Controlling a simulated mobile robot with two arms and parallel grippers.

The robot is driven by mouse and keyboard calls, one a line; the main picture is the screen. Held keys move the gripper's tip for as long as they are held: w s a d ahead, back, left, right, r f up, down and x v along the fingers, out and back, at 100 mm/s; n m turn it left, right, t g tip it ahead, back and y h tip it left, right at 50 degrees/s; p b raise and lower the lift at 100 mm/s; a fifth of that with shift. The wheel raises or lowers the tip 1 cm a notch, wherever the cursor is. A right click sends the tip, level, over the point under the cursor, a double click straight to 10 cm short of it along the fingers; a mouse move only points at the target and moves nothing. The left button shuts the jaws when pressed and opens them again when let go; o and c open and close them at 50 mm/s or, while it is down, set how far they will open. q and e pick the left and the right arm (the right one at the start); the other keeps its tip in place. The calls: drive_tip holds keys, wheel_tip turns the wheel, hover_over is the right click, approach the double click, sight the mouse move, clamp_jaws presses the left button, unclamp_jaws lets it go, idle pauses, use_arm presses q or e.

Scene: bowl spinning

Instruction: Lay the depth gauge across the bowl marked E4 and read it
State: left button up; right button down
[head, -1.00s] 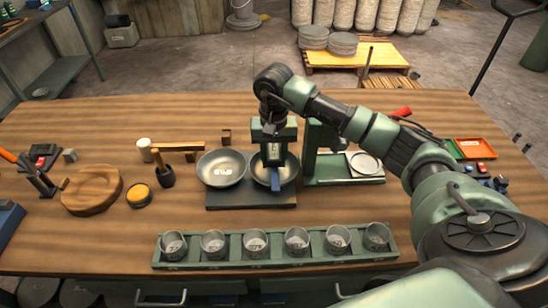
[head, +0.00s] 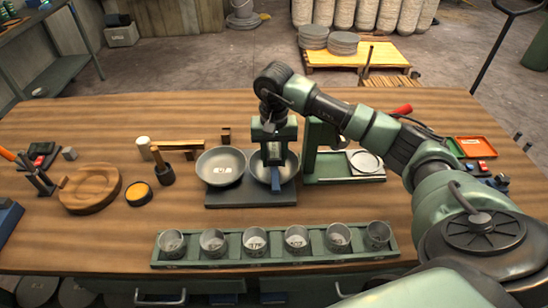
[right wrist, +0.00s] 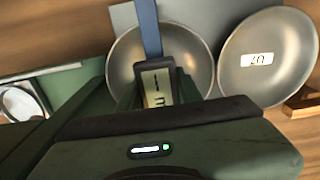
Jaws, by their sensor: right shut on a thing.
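My right gripper (head: 273,153) is shut on the depth gauge, whose blue bar (head: 276,184) shows below the jaws. In the right wrist view the gauge has a blue bar (right wrist: 151,28) and a dark housing with a pale marked panel (right wrist: 157,88); I cannot read it surely. The gauge is over the right one of two grey metal bowls (head: 290,167). I cannot tell whether it touches the rim. This bowl's label is hidden. The left bowl (head: 221,167) bears a white label, which also shows in the right wrist view (right wrist: 257,60) but is not clearly legible. My left gripper is out of view.
Both bowls stand on a dark base plate (head: 250,200). A green rack (head: 275,259) with several metal cups lies in front. A green stand (head: 318,165) is close on the right. A wooden disc (head: 88,188), a yellow-topped tin (head: 138,192) and a mallet (head: 163,170) are left.

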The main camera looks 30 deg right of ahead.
sight(274, 149)
idle(0.4)
drive_tip(key=c, duration=0.9)
unclamp_jaws()
wheel_tip(274, 149, up, 8)
drive_tip(key=shift+f+b, duration=0.15)
drive_tip(key=shift+b, duration=0.85)
